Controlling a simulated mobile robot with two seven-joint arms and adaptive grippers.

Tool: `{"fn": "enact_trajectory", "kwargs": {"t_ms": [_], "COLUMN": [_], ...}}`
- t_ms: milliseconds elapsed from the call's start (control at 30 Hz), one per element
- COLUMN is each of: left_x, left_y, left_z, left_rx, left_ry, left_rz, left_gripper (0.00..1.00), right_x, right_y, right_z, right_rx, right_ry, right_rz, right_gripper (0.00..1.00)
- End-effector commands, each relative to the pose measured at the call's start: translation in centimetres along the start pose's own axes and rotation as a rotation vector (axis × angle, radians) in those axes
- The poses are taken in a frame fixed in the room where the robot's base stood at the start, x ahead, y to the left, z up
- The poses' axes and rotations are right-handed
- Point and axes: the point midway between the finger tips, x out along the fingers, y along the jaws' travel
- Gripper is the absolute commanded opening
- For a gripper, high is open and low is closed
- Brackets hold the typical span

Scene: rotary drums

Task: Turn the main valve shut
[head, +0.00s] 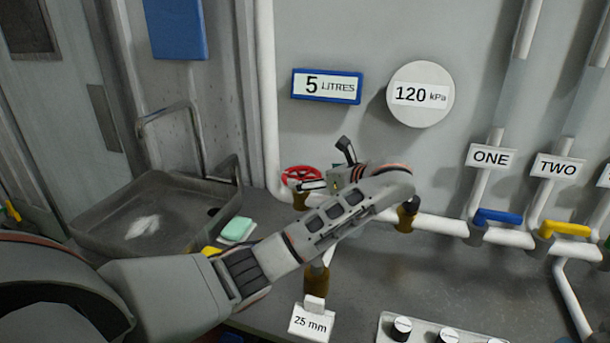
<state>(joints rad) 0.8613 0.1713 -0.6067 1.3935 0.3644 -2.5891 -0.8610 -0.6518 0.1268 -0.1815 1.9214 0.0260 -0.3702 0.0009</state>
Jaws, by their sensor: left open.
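A red handwheel (302,173) sits on the pipework low on the back wall; it appears to be the main valve, but no label naming it shows. My left arm reaches in from the lower left across the counter. My left gripper (328,168) is open beside the wheel, just to its right, with one finger raised and the other low by the wheel's lower edge. I cannot tell whether that finger touches the wheel. The arm and gripper hide part of the valve body and pipe. My right gripper is not in view.
A blue lever (498,216) under ONE and a yellow lever (565,229) under TWO are on the pipe at right. A panel with knobs (440,332) is at front. A round gauge (420,94) reads 120 kPa.

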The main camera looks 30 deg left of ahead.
Motion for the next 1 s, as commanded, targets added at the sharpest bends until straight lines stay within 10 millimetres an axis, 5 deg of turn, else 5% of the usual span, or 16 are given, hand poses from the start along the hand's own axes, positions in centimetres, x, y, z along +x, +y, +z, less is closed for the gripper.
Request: {"fn": "enact_trajectory", "kwargs": {"t_ms": [300,700,867,1000], "left_x": [4.3,5.0,5.0,5.0], "left_y": [0.0,0.0,0.0,0.0], "left_z": [0.1,0.0,0.0,0.0], "left_rx": [0.001,0.001,0.001,0.002], "left_ry": [-0.002,0.001,0.001,0.0], "left_rz": [0.0,-0.001,-0.001,-0.001], "left_gripper": [0.96,0.96,0.58,0.58], "right_x": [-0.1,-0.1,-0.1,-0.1], "right_y": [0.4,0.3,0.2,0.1], "right_z": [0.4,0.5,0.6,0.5], "right_rx": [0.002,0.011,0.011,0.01], "right_ry": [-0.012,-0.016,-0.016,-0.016], "right_rz": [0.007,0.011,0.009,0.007], "right_gripper": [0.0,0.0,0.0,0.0]}}
